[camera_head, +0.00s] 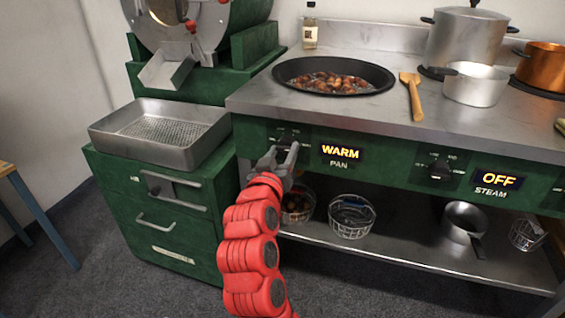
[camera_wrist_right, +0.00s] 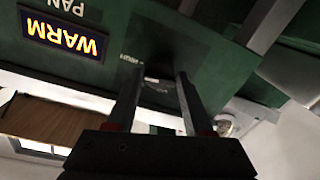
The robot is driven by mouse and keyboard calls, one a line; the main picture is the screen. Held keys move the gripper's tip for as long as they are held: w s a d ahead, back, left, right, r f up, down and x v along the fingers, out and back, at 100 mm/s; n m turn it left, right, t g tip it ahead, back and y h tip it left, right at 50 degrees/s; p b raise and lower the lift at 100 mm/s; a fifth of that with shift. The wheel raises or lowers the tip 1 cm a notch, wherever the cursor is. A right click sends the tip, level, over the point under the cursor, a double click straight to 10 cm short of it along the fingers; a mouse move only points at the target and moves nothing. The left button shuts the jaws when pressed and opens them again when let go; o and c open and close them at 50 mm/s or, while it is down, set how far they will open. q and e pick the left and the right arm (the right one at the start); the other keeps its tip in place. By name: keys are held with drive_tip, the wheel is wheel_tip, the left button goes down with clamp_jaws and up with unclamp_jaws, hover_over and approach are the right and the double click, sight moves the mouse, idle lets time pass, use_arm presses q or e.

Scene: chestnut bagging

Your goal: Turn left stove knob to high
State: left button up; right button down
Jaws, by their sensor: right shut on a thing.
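The left stove knob (camera_head: 287,138) is black and sits on the green front panel, left of a lit display (camera_head: 341,154) that reads WARM above the word PAN. My right gripper (camera_head: 285,152) is at this knob, its two grey fingers shut on it and covering much of it. In the right wrist view the fingers (camera_wrist_right: 158,85) reach the dark knob (camera_wrist_right: 157,88), and the upside-down WARM display (camera_wrist_right: 62,36) is beside them. The exact knob angle is hidden. My left gripper is not in view.
A wide black pan (camera_head: 333,88) of chestnuts stands above on the steel counter (camera_head: 400,120). A second knob (camera_head: 438,170) has an OFF display (camera_head: 497,178). Baskets (camera_head: 352,217) sit on the shelf below. A green drawer cabinet (camera_head: 150,205) with a steel tray (camera_head: 195,152) stands left.

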drive_tip(key=shift+d+m+b, duration=0.1)
drive_tip(key=shift+m+b, duration=0.45)
drive_tip(key=shift+m, duration=0.05)
drive_tip(key=shift+c, duration=1.7)
unclamp_jaws()
drive_tip(key=p+v, duration=0.4)
drive_tip(key=v, duration=1.3)
drive_tip(key=shift+s, duration=0.2)
